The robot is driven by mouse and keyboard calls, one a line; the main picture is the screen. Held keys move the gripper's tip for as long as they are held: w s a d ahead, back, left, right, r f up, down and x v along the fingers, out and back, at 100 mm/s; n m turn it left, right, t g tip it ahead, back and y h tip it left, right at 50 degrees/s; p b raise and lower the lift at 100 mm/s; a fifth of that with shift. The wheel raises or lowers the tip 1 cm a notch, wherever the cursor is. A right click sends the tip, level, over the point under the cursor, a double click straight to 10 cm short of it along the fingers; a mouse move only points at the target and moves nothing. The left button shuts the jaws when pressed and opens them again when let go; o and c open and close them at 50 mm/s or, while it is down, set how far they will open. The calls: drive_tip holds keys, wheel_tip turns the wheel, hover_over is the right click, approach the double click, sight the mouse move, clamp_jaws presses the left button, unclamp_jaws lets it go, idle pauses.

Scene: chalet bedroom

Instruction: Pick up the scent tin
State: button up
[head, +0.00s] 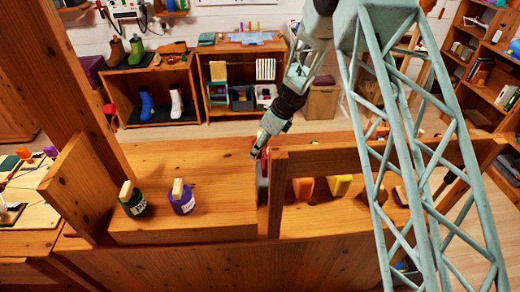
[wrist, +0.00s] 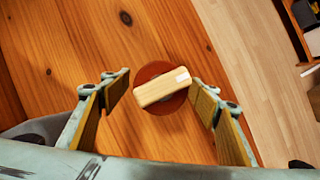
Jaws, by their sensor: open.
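In the wrist view a round red-brown tin (wrist: 153,71) is seen from above, with a pale wooden block grip (wrist: 160,90) across its top and a white patch at the grip's right end. I take it for the scent tin; no lettering is readable. My gripper (wrist: 161,92) is open, its two fingers left and right of the tin, apart from it. In the head view my gripper (head: 259,147) points down at the right end of the wooden bench top, and hides most of what lies under it; a bit of red shows there.
A green tin (head: 134,202) and a purple tin (head: 182,202), both labelled with wooden grips, stand on the bench top (head: 215,222) to the left. A wooden rail (head: 385,155) is right of my gripper, with orange (head: 303,188) and yellow (head: 340,184) things beneath it.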

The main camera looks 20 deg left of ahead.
drive_tip(key=shift+c, duration=0.9)
drive_tip(key=c, duration=1)
drive_tip(key=shift+o, duration=0.2)
drive_tip(key=shift+r, duration=0.2)
drive_tip(key=shift+r+p, duration=0.9)
drive_tip(key=shift+r, duration=3.95)
